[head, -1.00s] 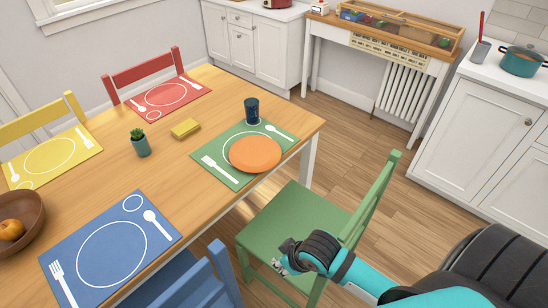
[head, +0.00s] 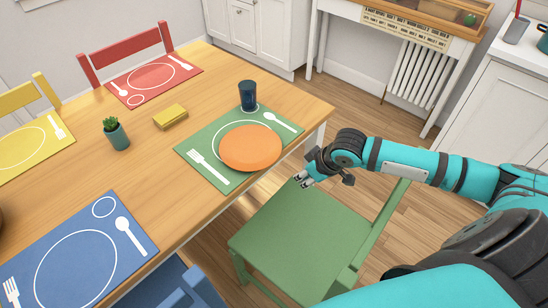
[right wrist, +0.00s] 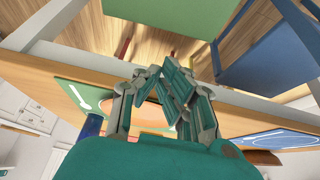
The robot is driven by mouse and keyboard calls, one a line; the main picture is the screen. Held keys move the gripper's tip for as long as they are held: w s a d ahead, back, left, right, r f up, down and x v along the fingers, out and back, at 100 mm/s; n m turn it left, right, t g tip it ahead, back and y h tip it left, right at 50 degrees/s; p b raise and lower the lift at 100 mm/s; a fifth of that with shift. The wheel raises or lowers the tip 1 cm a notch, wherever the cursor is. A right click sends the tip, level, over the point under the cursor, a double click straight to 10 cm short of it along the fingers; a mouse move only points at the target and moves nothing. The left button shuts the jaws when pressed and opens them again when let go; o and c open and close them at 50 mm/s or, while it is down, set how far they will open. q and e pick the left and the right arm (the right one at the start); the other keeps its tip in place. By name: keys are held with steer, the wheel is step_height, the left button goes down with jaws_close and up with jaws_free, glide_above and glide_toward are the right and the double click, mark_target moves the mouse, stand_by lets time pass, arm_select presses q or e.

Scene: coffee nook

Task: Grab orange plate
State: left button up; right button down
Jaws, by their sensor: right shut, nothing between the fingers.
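The orange plate (head: 250,150) lies on the green placemat (head: 212,176) near the table's right edge, covering part of the white printed circle. My right gripper (head: 303,181) is at the right of the plate, apart from it, over the green chair beside the table edge. Its fingers are shut and empty. In the right wrist view, the fingers (right wrist: 165,80) partly hide the orange plate (right wrist: 148,114) behind them. My left gripper is not in view.
A dark blue cup (head: 248,96) stands just behind the plate. A yellow block (head: 170,117) and a potted plant (head: 117,135) stand left of the placemat. The green chair (head: 300,238) is under my right arm. A blue placemat (head: 80,250) lies at the front left.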

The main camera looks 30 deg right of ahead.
mark_target(270, 163)
steer(key=w+a, duration=0.1)
steer(key=w, duration=0.2)
steer(key=w+a, duration=0.2)
steer(key=w, duration=0.1)
steer(key=w+a+p, duration=0.1)
steer(key=w, duration=0.3)
steer(key=shift+a+r, duration=0.15)
steer(key=shift+r, duration=0.15)
steer(key=shift+w+a+f, duration=0.1)
steer(key=shift+w, duration=0.1)
steer(key=shift+s+f+p, duration=0.1)
steer(key=shift+f+p, duration=0.2)
steer(key=shift+f, duration=0.4)
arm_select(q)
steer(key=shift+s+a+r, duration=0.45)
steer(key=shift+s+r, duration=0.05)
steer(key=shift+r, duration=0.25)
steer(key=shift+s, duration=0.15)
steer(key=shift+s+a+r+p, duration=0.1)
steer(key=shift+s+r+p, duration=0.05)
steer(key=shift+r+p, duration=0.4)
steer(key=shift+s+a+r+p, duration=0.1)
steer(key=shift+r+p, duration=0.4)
arm_select(e)
steer(key=s, duration=0.1)
steer(key=s+d, duration=0.1)
steer(key=s, duration=0.1)
steer(key=shift+s+d, duration=0.1)
steer(key=shift+s, duration=0.05)
